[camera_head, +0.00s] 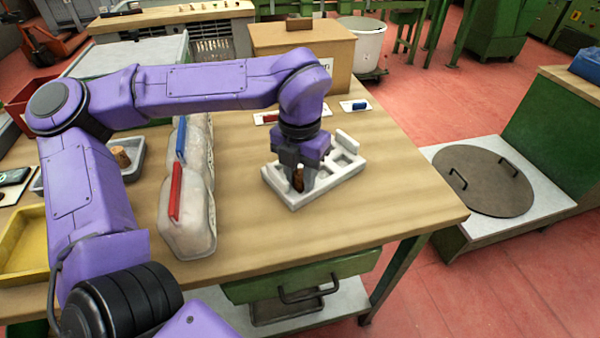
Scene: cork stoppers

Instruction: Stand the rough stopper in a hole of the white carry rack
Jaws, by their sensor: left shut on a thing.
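The white carry rack (338,181) lies on the wooden table, with several open square holes and a raised handle piece at its far end. My left gripper (299,182) points down over the near left part of the rack. It is shut on a dark brown stopper (298,180), which looks upright between the fingers. The fingers hide part of it, and I cannot tell whether its lower end is inside a hole or just above it. Its surface is too small to judge as rough. My right gripper is not in view.
Pale containers (188,228) with red and blue clips stand left of the rack. A cardboard box (300,62) is behind it; small white pieces with red and blue parts (355,106) lie nearer. A yellow tray (20,250) is far left. The table right of the rack is clear.

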